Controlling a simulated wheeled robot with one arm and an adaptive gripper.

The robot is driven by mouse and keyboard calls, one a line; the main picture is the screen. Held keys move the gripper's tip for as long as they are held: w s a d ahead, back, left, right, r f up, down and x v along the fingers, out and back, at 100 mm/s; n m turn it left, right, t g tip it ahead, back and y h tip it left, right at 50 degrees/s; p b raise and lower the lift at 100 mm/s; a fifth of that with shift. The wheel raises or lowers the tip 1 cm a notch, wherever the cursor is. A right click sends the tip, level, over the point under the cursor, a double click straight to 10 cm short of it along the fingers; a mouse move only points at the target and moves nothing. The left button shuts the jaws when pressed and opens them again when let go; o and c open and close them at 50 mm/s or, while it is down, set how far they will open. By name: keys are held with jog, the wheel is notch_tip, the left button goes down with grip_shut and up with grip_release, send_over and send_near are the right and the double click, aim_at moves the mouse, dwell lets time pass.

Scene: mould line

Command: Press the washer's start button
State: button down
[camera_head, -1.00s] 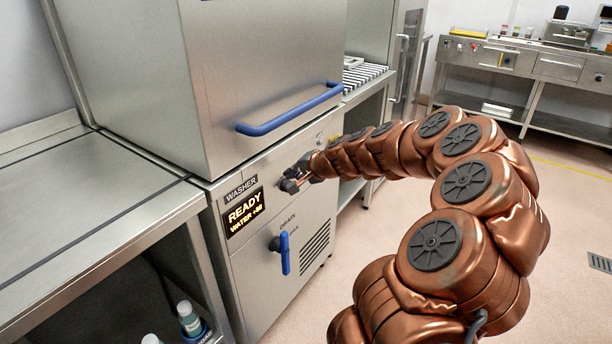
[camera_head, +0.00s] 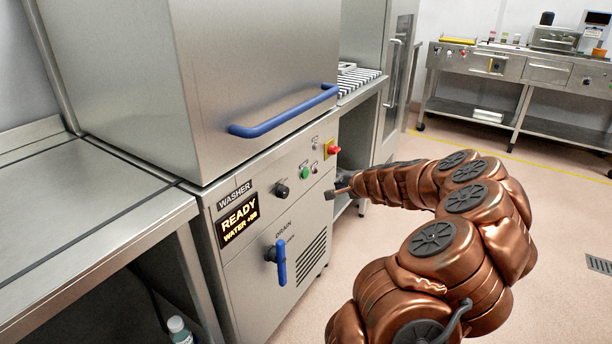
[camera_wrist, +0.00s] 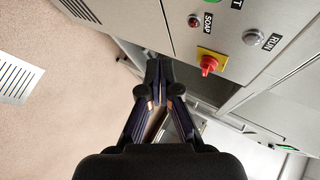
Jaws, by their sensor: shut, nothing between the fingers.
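The washer (camera_head: 265,205) is a steel machine with its hood down and a lit display (camera_head: 239,218) reading READY. On its panel, a round green button (camera_head: 305,173) sits between a black knob (camera_head: 281,190) and a red emergency knob on a yellow plate (camera_head: 333,148). In the wrist view, the green button (camera_wrist: 236,3) is cut off at the top edge, its label barely readable. My gripper (camera_head: 331,194) is below and right of the green button, apart from the panel. In the wrist view, its fingers (camera_wrist: 159,72) are shut and empty, left of the red knob (camera_wrist: 209,62).
A blue hood handle (camera_head: 285,112) juts out above the panel. A blue drain lever (camera_head: 281,262) is below it. SOAP (camera_wrist: 193,21) and RUN (camera_wrist: 251,37) lamps are near the red knob. A steel table adjoins on the left (camera_head: 75,220). Open floor lies right.

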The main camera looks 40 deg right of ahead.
jog(key=w+a, duration=0.2)
jog(key=w, duration=0.6)
jog(key=shift+w+a+p, duration=0.15)
jog(key=shift+a+p, duration=0.15)
jog(key=shift+p, duration=0.05)
jog(key=shift+w+a, duration=0.25)
jog(key=shift+w, duration=0.55)
dwell(2.0)
jog(key=shift+s, duration=0.1)
dwell(0.4)
jog(key=shift+s+d, duration=0.2)
jog(key=shift+s, duration=0.5)
jog(key=s, duration=0.1)
jog(key=s+d, duration=0.1)
jog(key=s, duration=0.2)
jog(key=shift+s+d, duration=0.25)
jog(key=shift+s, duration=0.15)
dwell(0.8)
